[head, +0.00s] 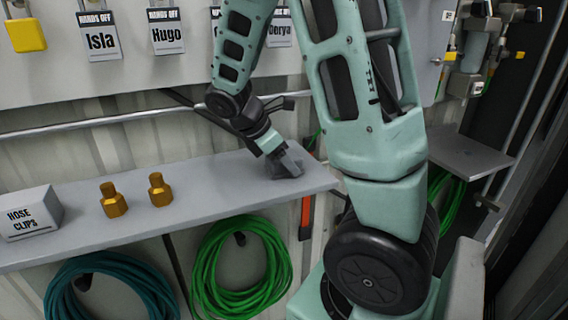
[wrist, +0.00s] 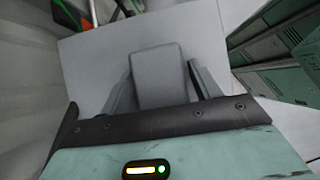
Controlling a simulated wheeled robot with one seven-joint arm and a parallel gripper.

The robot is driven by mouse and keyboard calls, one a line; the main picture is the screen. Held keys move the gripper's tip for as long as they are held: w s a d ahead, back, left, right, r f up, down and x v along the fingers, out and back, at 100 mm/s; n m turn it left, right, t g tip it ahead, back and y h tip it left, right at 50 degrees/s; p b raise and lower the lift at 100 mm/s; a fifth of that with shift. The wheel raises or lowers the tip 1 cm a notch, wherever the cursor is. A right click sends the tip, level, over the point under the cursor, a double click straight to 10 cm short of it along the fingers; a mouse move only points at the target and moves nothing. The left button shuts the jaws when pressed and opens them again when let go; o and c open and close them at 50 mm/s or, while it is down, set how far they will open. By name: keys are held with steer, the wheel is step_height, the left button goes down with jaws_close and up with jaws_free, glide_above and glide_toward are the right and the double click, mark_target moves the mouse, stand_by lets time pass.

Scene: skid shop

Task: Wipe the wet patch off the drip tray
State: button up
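My gripper (head: 284,163) is low over the right end of the long grey shelf (head: 235,183). In the wrist view, my gripper (wrist: 160,88) has a finger on each side of a plain grey block (wrist: 158,72), and both fingers seem to touch it. The block looks like a pad; its underside is hidden, and I cannot tell whether it rests on the shelf. A flat grey plate (head: 466,155) below the valve fittings at the right may be the drip tray. No wet patch can be made out on it.
Two brass fittings (head: 159,189) and a hose clips box (head: 32,212) stand on the shelf's left part. A green hose coil (head: 240,268) and a teal one (head: 110,287) hang below. Valve fittings (head: 474,62) are above the plate. Lockers (wrist: 285,45) show in the wrist view.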

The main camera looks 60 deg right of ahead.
steer(key=c, duration=0.5)
steer(key=shift+s+a+r+p, duration=0.25)
steer(key=shift+s+r+p, duration=0.15)
steer(key=shift+r+p, duration=0.45)
steer(key=shift+s+a+r+p, duration=0.3)
steer(key=shift+s+r+p, duration=0.15)
steer(key=shift+r+p, duration=0.4)
steer(key=shift+s+a+r+p, duration=0.25)
steer(key=shift+s+r+p, duration=0.15)
steer(key=shift+r+p, duration=0.45)
steer(key=shift+s+f, duration=0.1)
